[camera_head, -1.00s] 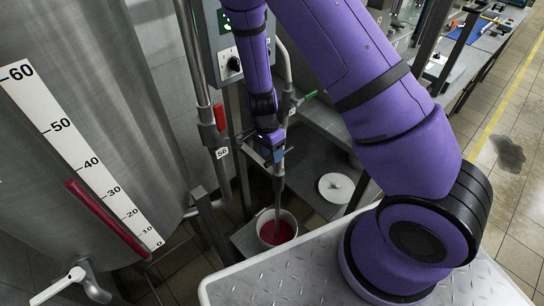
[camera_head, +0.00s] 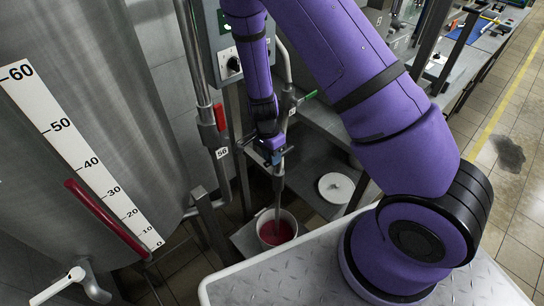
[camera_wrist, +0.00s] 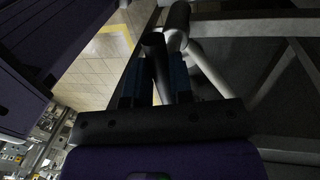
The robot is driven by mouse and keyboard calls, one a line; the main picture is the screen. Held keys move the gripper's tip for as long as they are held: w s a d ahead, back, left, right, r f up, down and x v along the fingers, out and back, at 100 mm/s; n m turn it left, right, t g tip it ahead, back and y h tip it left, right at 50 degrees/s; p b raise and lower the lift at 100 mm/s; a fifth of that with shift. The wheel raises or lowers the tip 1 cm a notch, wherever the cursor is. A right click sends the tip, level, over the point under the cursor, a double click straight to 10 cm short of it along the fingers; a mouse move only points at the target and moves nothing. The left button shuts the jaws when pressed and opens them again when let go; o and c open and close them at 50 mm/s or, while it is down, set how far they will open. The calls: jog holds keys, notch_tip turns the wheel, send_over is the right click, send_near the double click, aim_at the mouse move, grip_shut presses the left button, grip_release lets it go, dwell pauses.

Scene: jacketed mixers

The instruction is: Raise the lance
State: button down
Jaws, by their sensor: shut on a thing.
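The lance (camera_head: 278,190) is a thin grey tube that hangs near upright. Its lower end reaches into a white bucket (camera_head: 263,231) of red liquid, and the tip is hidden there. My gripper (camera_head: 273,154) is shut on the upper part of the lance, above the bucket. In the wrist view, the blue fingers of my gripper (camera_wrist: 157,78) sit on both sides of the dark lance tube (camera_wrist: 155,46).
A steel tank (camera_head: 100,60) with a number scale (camera_head: 75,145) and a red sight tube (camera_head: 105,218) fills the left. A red-handled pipe (camera_head: 200,75) and control box (camera_head: 228,45) stand behind my gripper. A round white lid (camera_head: 336,188) lies right of the bucket.

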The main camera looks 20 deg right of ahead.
notch_tip(320, 180, up, 16)
dwell(0.4)
jog(key=shift+w+r, duration=0.1)
jog(key=c, duration=1)
grip_release()
jog(key=shift+r, duration=0.1)
jog(key=r, duration=0.3)
jog(key=w+r, duration=0.1)
jog(key=r, duration=0.6)
jog(key=shift+w+a+r, duration=0.2)
jog(key=shift+w+a, duration=0.15)
jog(key=shift+w, duration=0.05)
